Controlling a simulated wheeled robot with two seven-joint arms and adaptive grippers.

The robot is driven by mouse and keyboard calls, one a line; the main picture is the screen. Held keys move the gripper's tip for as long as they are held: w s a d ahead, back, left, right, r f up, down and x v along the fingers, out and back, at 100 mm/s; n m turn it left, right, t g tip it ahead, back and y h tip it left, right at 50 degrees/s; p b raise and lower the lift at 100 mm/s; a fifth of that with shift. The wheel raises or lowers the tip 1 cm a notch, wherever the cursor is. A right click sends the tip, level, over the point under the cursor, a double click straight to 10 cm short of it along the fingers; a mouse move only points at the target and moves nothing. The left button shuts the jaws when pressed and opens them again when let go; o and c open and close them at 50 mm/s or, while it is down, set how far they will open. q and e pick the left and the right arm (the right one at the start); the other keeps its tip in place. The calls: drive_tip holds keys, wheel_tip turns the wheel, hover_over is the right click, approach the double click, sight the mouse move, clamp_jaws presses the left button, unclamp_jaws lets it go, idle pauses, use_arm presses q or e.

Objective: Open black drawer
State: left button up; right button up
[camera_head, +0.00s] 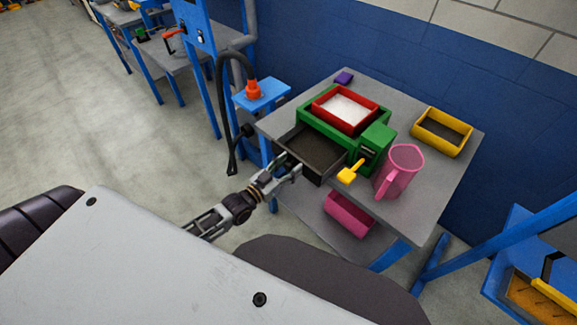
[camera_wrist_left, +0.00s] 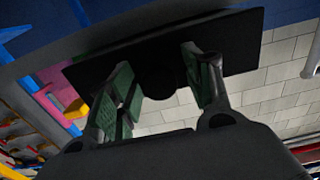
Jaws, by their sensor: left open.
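The black drawer (camera_head: 316,148) juts out from the green housing (camera_head: 345,125) on the grey table, and its dark inside shows from above. My left gripper (camera_head: 289,166) is at the drawer's front side, low and close to it. In the left wrist view the drawer's black front panel (camera_wrist_left: 235,42) spans the space ahead of the fingers. A dark round knob (camera_wrist_left: 157,80) on it shows between the fingertips. My left gripper is open, with its green-padded fingers apart on either side of the knob; whether they touch it I cannot tell. My right gripper is not in view.
A red tray (camera_head: 345,123) with white contents sits on the green housing. A yellow-handled part (camera_head: 350,173), a pink mug (camera_head: 400,172) and a yellow bin (camera_head: 442,137) stand to the right. A pink container (camera_head: 348,216) lies below the tabletop. A blue stand with a black hose (camera_head: 224,105) is left.

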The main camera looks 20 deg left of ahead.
use_arm(q)
drive_tip(key=v, duration=1.2)
idle(0.9)
idle(0.6)
